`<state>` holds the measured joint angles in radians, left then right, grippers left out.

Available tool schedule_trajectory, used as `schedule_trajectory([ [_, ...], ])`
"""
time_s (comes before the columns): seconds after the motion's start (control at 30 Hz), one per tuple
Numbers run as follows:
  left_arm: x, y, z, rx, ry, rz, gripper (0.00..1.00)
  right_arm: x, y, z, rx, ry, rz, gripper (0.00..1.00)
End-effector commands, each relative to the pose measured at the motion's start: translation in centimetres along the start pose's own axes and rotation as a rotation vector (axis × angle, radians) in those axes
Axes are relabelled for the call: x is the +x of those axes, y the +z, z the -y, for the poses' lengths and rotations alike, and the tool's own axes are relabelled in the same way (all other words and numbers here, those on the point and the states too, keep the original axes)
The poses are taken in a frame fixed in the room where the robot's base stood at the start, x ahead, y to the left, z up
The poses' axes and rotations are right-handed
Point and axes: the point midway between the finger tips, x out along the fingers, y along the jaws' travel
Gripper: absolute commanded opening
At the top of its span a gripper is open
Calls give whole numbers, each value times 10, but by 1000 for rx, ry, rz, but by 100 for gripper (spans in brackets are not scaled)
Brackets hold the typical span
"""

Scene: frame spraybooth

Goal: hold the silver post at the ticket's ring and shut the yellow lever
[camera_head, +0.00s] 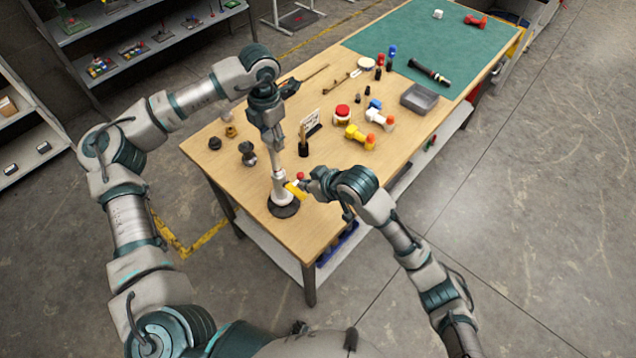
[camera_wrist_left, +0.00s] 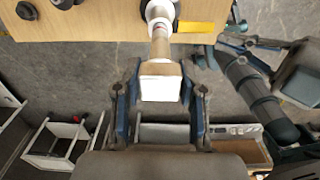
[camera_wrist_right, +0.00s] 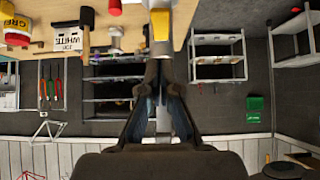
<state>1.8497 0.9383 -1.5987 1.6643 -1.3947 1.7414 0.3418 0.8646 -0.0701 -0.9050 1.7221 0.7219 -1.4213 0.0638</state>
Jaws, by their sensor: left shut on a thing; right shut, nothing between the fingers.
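The silver post (camera_head: 278,165) stands upright on a dark round base (camera_head: 284,207) near the table's front corner. My left gripper (camera_head: 273,145) is shut on the post's upper part. In the left wrist view the post's pale end (camera_wrist_left: 161,88) is between the fingers, with a tan section and white bands beyond. The yellow lever (camera_head: 296,190) sticks out sideways low on the post; it also shows in the left wrist view (camera_wrist_left: 196,27). My right gripper (camera_head: 309,184) is shut and empty beside the lever (camera_wrist_right: 160,24); contact is unclear. The ticket (camera_wrist_right: 67,39) reads "WHITE".
A red-topped jar (camera_head: 342,113), yellow and orange parts (camera_head: 360,137) and a grey tray (camera_head: 419,98) are farther right. Green mat (camera_head: 430,45) at the far end.

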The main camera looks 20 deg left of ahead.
Motion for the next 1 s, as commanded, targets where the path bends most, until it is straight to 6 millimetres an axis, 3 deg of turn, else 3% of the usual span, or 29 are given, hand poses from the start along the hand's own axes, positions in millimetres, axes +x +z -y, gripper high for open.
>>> schedule_trajectory([
  [0.1, 0, -1, -2, -3, 2, -2, 0, 19, 8, 0, 1, -1, 2, 0],
  [0.3, 0, -1, -2, -4, 3, -2, 0, 35, 25, 0, 0, 1, 1, 0],
  [1.0, 0, -1, -2, -3, 3, -2, 0, 41, 32, 0, 2, -1, -39, 0],
])
